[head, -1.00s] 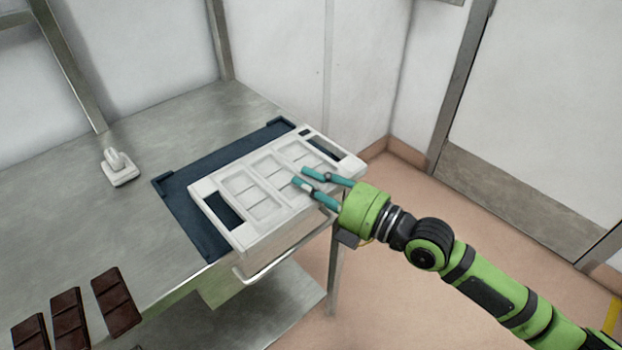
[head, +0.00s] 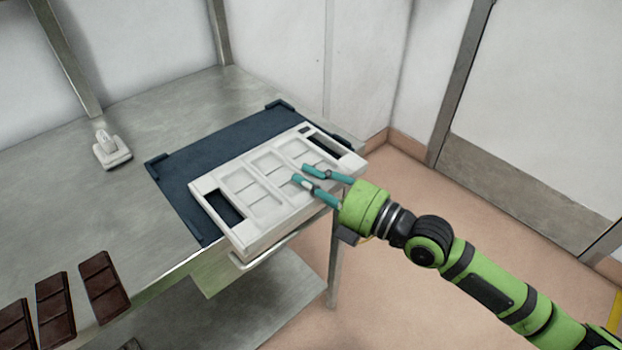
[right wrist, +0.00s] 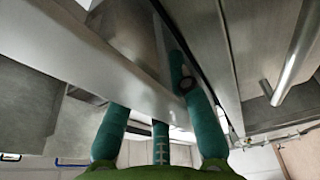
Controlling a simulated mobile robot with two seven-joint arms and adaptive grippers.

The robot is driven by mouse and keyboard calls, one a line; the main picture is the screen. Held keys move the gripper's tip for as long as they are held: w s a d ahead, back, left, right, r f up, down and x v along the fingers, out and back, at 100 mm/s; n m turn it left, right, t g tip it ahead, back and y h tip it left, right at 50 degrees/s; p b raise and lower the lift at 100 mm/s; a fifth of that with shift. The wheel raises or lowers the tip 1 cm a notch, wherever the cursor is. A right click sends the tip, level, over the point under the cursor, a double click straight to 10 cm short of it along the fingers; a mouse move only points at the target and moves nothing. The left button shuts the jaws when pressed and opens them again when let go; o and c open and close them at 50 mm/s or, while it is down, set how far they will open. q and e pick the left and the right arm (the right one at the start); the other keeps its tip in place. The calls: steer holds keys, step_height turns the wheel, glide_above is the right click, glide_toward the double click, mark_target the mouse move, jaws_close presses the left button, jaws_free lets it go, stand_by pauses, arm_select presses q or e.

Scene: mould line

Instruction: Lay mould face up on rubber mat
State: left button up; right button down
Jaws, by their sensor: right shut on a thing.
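The white mould (head: 283,182) is in the head view, a rectangular frame with divided shallow pockets facing up and an opening at each end. My right gripper (head: 300,174) is shut on its near long side. The mould is over the near part of the dark blue rubber mat (head: 193,168) and sticks out past the table's front edge. I cannot tell whether its underside touches the mat. The right wrist view shows my teal fingers close up against pale surfaces. My left gripper is not in view.
The mat has raised corners and lies on a steel table (head: 60,195) with a lower shelf (head: 290,300). A small white-grey object (head: 111,150) stands left of the mat. Several chocolate bars (head: 104,285) lie front left. Walls stand behind the table.

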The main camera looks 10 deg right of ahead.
steer(key=shift+f+b, duration=0.3)
steer(key=shift+b, duration=0.05)
stand_by(0.5)
steer(key=c, duration=1)
jaws_free()
steer(key=shift+s+f, duration=0.1)
steer(key=shift+c, duration=0.2)
steer(key=shift+d, duration=0.1)
steer(key=shift+s+d, duration=0.2)
steer(key=shift+d, duration=0.1)
steer(key=p+v, duration=0.2)
steer(key=v, duration=1.2)
